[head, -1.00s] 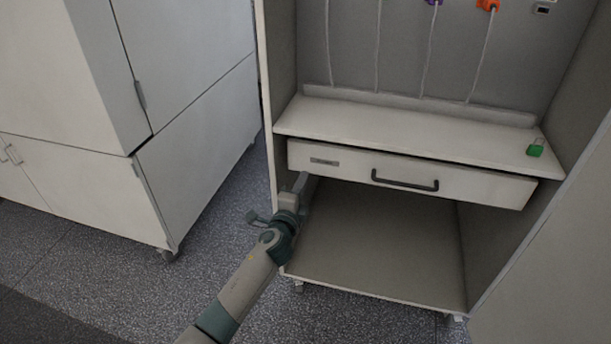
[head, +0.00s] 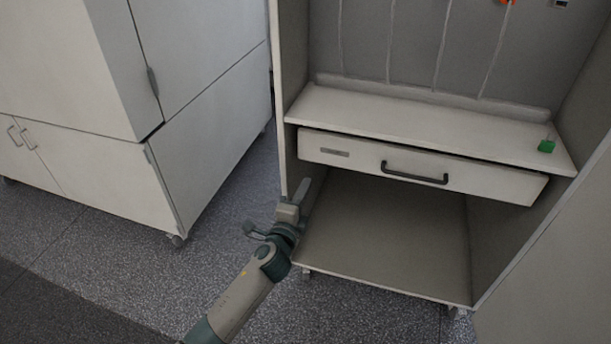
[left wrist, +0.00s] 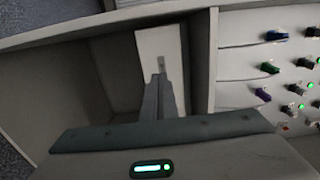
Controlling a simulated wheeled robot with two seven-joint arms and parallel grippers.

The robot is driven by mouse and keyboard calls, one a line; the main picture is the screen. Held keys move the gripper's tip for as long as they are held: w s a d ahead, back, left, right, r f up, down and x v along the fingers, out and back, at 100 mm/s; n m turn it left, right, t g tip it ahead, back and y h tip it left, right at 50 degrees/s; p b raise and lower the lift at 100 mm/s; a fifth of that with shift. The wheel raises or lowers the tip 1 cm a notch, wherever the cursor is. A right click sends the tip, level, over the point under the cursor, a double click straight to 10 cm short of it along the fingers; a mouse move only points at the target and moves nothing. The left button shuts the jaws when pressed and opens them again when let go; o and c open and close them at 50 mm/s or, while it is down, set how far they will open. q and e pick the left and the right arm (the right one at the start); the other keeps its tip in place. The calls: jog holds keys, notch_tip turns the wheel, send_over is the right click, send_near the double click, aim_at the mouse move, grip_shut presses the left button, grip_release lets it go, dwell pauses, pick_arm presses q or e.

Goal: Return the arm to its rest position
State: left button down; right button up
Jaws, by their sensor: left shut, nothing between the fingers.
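My left arm comes in from the bottom of the head view. Its left gripper (head: 304,187) is shut and empty, in front of the left edge of the open cabinet (head: 283,110), just below the left end of the drawer. In the left wrist view the shut fingers (left wrist: 160,78) point toward the pale drawer (left wrist: 160,45). I cannot tell from these frames whether the fingertips touch it. In the head view the drawer (head: 330,150) has a dark handle and sticks out a little under the shelf. My right gripper is not in view.
A white cabinet (head: 205,130) on casters stands at the left, with speckled floor between. The cabinet's lower compartment (head: 390,245) is empty. The left wrist view shows rows of coloured clips (left wrist: 277,36) with green lights.

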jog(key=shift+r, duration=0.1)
